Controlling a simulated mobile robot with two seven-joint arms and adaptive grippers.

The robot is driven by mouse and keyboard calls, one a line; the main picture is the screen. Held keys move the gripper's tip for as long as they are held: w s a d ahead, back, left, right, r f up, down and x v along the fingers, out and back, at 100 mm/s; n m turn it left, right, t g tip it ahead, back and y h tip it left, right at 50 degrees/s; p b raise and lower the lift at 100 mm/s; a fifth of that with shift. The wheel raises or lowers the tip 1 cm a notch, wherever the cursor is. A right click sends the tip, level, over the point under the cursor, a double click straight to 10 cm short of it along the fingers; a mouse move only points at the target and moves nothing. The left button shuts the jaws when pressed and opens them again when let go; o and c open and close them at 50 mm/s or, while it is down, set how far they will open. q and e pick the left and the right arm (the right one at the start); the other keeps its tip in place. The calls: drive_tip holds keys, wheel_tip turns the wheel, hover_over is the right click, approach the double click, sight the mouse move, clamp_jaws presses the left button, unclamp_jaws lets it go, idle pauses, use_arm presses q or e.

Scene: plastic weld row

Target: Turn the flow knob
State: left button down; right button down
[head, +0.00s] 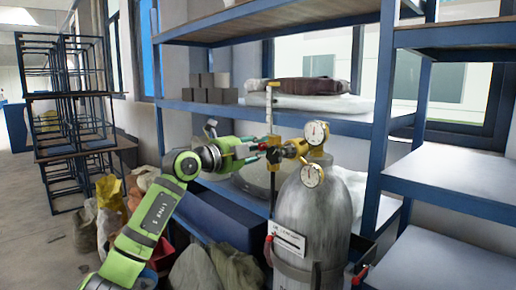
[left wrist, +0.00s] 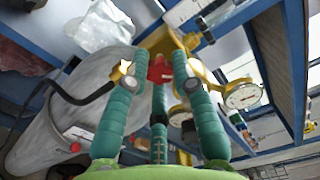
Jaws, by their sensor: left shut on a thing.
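The grey gas cylinder (head: 310,222) stands upright in front of the shelving, with a brass regulator (head: 294,149) on top. Two round dial gauges show, an upper one (head: 316,132) and a lower one (head: 312,175). A clear upright flow tube (head: 269,108) rises beside the regulator. The small red flow knob (left wrist: 160,69) sits between the teal fingers of my left gripper (left wrist: 155,75) in the left wrist view. In the head view my left gripper (head: 258,151) reaches the regulator from the left, shut on the knob. The fingers partly hide the knob. My right gripper is not in view.
Blue-framed shelving (head: 377,130) stands close behind and right of the cylinder. Grey blocks (head: 210,90) and folded cloth (head: 312,103) lie on its shelf. Sacks (head: 109,193) crowd the floor at left. A dark hose (left wrist: 85,100) runs near the fingers.

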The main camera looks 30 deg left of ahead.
use_arm(q)
drive_tip(key=shift+d+f, duration=0.1)
drive_tip(key=shift+f, duration=0.1)
drive_tip(key=c, duration=1)
unclamp_jaws()
drive_tip(key=shift+c, duration=0.2)
drive_tip(key=shift+r, duration=0.15)
drive_tip(key=v, duration=1.1)
drive_tip(key=shift+s, duration=0.4)
